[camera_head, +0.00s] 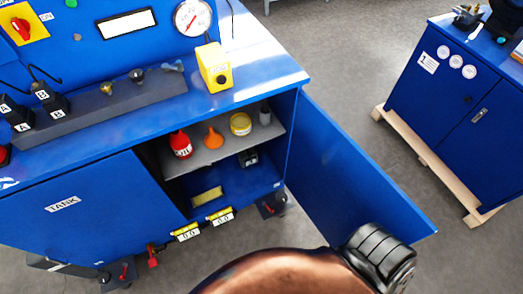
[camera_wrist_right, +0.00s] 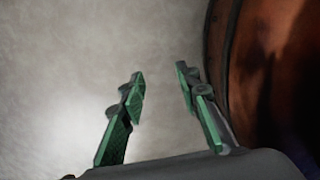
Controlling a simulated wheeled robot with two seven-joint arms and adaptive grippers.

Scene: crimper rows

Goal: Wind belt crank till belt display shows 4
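Two small yellow counters sit low at the front of the blue cabinet, the left one (camera_head: 187,232) and the right one (camera_head: 220,215). Each seems to read 0.0, but the digits are small. Which one is the belt display I cannot tell. Small red handles, one (camera_head: 152,256) and another (camera_head: 124,271), sit low to their left; I cannot tell whether either is the belt crank. My right gripper (camera_wrist_right: 160,82) is open and empty in the right wrist view, with a blurred grey surface behind it. My left gripper is not in view.
The cabinet door (camera_head: 350,170) stands open to the right. The shelf (camera_head: 215,152) holds a red oil can (camera_head: 181,145), an orange funnel (camera_head: 213,138) and a yellow tin (camera_head: 240,124). A second blue cabinet (camera_head: 450,105) stands at right. Grey floor is free between the cabinets.

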